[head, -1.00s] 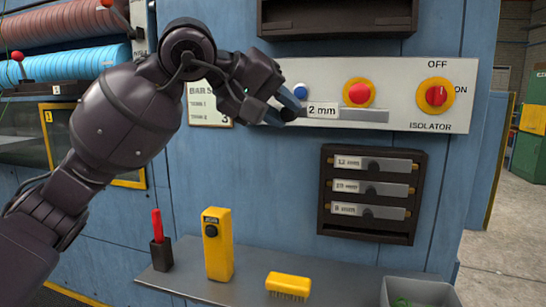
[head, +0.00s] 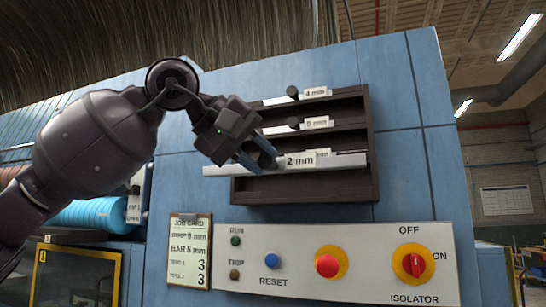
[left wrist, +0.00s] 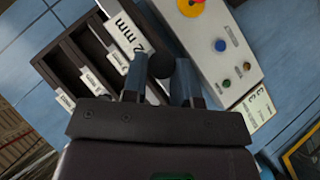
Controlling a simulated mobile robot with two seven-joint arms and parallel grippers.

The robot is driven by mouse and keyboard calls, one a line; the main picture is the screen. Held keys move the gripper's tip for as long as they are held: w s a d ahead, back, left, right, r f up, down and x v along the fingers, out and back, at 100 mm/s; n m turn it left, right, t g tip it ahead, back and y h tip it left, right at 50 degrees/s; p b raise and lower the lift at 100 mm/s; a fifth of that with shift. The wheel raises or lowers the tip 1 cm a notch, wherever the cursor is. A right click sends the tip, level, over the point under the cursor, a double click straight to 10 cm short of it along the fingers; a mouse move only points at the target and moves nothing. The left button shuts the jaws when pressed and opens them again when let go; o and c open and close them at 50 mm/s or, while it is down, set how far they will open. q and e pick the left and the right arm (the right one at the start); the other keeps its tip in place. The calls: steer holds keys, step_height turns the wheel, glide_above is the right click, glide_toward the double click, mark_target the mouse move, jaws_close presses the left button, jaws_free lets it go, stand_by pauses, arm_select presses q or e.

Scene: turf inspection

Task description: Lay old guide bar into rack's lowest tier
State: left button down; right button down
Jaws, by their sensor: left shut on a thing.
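The old guide bar (head: 340,160), pale with a "2 mm" label, is held roughly level by my left gripper (head: 262,160). In the left wrist view the fingers (left wrist: 160,82) are shut on its dark round knob (left wrist: 160,65), and its label (left wrist: 122,30) shows beside them. The dark rack (head: 372,140) is on the blue machine face. The bar crosses in front of its lowest tier, its left end sticking out past the rack's left side. I cannot tell whether it touches the rack. My right gripper is in neither view.
Bars labelled 4 mm (head: 317,93) and 5 mm (head: 318,122) sit in the upper tiers. Below are a job card (head: 189,250) reading "BAR 5 mm" and a control panel (head: 370,240) with a red button (head: 327,266) and isolator switch (head: 414,264).

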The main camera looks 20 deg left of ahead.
mark_target(276, 169)
arm_select(q)
steer(key=shift+w+d+f, duration=0.2)
steer(key=shift+d+f, duration=0.15)
steer(key=shift+f, duration=0.15)
steer(key=shift+s+d+f, duration=0.15)
steer(key=shift+d, duration=0.05)
steer(key=shift+s+a, duration=0.15)
steer(key=shift+a, duration=0.2)
steer(key=shift+w+p, duration=0.4)
steer(key=shift+w, duration=0.1)
steer(key=shift+w+d+p, duration=0.2)
steer(key=shift+w+p, duration=0.5)
steer(key=shift+w, duration=0.75)
steer(key=shift+w+p, duration=0.75)
steer(key=shift+w, duration=0.6)
steer(key=shift+w+d+p, duration=0.1)
steer(key=shift+w+p, duration=0.45)
steer(key=shift+w, duration=0.7)
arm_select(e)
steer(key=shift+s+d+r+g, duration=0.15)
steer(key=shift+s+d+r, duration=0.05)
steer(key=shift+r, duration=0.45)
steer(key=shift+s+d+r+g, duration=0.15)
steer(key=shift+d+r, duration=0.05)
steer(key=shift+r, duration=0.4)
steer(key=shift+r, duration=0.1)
arm_select(q)
steer(key=shift+w, duration=2.5)
